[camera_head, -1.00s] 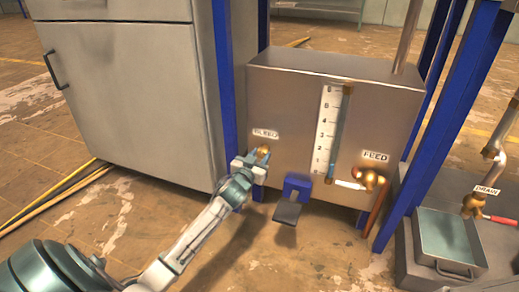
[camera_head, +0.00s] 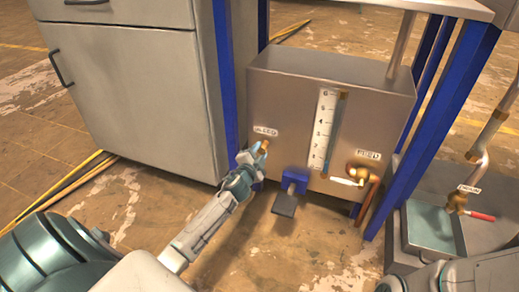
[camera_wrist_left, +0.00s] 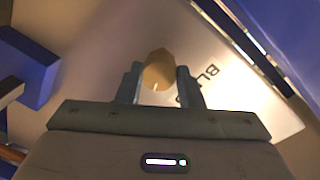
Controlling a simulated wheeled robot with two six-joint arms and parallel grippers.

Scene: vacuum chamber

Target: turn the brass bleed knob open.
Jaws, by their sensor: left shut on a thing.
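The brass bleed knob (camera_head: 264,144) is on the front of the grey metal tank (camera_head: 285,88), below the BLEED label (camera_head: 265,131). My left gripper (camera_head: 257,152) is at the knob, its arm reaching in from the lower left. In the left wrist view the knob (camera_wrist_left: 158,70) sits between the two fingers (camera_wrist_left: 158,84), which are shut on its sides. A small pale mark shows on the knob's near edge. How far the knob is turned cannot be told.
A blue bracket with a dark pedal (camera_head: 289,193) sits right of the gripper. A sight gauge (camera_head: 324,130) and the FEED valve (camera_head: 357,172) are farther right, then the DRAIN valve (camera_head: 457,201) over a tray (camera_head: 429,251). Blue posts (camera_head: 226,90) flank the tank.

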